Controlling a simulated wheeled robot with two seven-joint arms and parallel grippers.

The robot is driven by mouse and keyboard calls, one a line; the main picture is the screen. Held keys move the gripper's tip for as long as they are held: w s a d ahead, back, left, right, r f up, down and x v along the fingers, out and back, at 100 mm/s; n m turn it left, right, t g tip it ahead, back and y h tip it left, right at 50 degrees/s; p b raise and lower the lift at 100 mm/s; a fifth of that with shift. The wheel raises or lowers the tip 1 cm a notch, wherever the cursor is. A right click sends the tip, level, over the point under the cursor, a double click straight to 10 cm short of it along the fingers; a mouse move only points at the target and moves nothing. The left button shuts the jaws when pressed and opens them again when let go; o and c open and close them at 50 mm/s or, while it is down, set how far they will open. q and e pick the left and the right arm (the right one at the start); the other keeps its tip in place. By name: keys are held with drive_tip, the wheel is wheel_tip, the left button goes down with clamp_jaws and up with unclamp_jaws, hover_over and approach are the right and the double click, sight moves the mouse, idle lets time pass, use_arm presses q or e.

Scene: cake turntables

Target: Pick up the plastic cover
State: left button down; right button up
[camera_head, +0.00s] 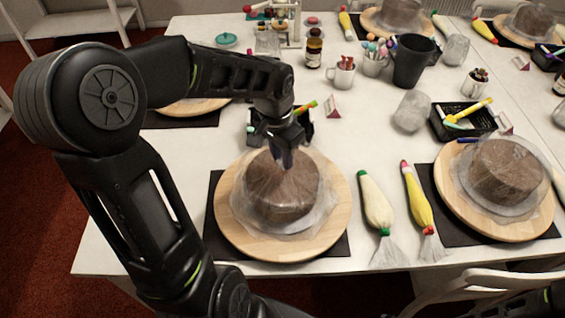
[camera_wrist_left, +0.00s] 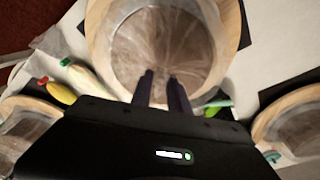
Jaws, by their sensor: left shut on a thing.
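A clear, crinkled plastic cover (camera_head: 313,205) drapes over a brown round cake on a wooden turntable (camera_head: 235,228) at the front centre. My left gripper (camera_head: 283,160) comes down from above onto the top of this cover and is shut on it. In the left wrist view, the two dark fingers of my left gripper (camera_wrist_left: 160,76) stand a little apart over the plastic cover (camera_wrist_left: 125,45), whose folds run towards the fingertips. The cover still lies around the cake. The pinched plastic itself is hard to make out.
A second covered cake on a turntable (camera_head: 450,215) stands to the right. A green-capped piping bag (camera_head: 376,203) and a yellow one (camera_head: 417,200) lie between. Behind are a black tray (camera_head: 463,122), a dark cup (camera_head: 411,62) and a brown bottle (camera_head: 314,48).

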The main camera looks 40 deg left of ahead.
use_arm(q)
wheel_tip(320, 180, up, 9)
drive_tip(key=b, duration=0.1)
drive_tip(key=shift+r, duration=0.15)
idle(0.6)
wheel_tip(320, 180, up, 12)
drive_tip(key=p, duration=0.6)
drive_tip(key=shift+p, duration=0.4)
idle(0.4)
